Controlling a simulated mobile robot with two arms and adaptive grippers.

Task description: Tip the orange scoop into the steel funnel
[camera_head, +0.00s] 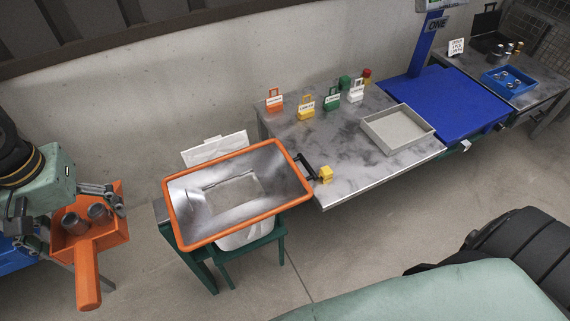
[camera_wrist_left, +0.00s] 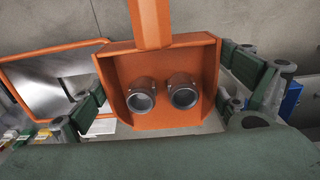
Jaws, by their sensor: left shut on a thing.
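The orange scoop (camera_head: 87,275) is at the left of the head view, with its handle toward the bottom. Two grey cylindrical metal parts (camera_head: 99,213) lie in it; both parts (camera_wrist_left: 183,95) also show in the left wrist view. My left gripper (camera_head: 82,221) is shut on the scoop, with a finger on either side of its pan. The steel funnel (camera_head: 190,200) has an orange rim and stands to the right of the scoop, apart from it. The funnel's rim (camera_wrist_left: 50,55) is at the left in the wrist view. My right gripper is not in view.
A green stand (camera_head: 282,245) and a whitish container (camera_head: 248,236) are under the funnel. A blue surface (camera_head: 450,105) lies beyond. The floor between scoop and funnel is clear.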

